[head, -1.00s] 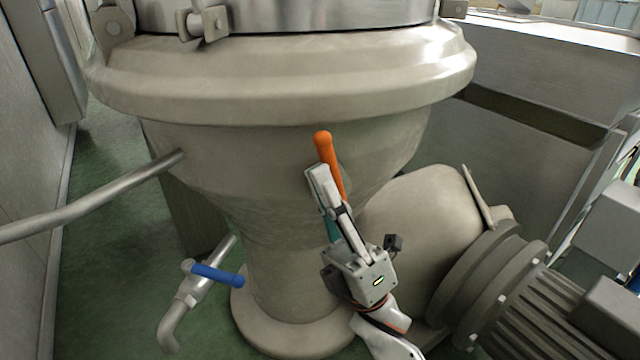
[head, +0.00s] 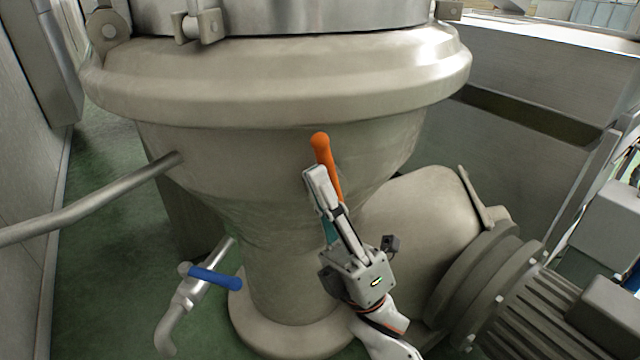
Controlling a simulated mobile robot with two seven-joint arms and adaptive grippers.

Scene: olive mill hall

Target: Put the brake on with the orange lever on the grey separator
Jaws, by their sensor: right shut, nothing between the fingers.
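The grey separator (head: 270,185) fills the middle of the head view, with a wide rim and a body that narrows to a round foot. The orange lever (head: 322,152) stands nearly upright in front of its body, its rounded top leaning slightly left. My right gripper (head: 314,177) is in front of the lever and hides its lower part. Its fingers are shut with nothing between them and lie just left of the lever's shaft. I cannot tell whether they touch it. The lever's pivot is hidden. My left gripper is not in view.
A valve with a blue handle (head: 216,278) stands low at the left, below a steel pipe (head: 90,208) that runs into the separator. A ribbed motor (head: 530,310) is at the lower right. Green floor (head: 105,260) is clear at the left.

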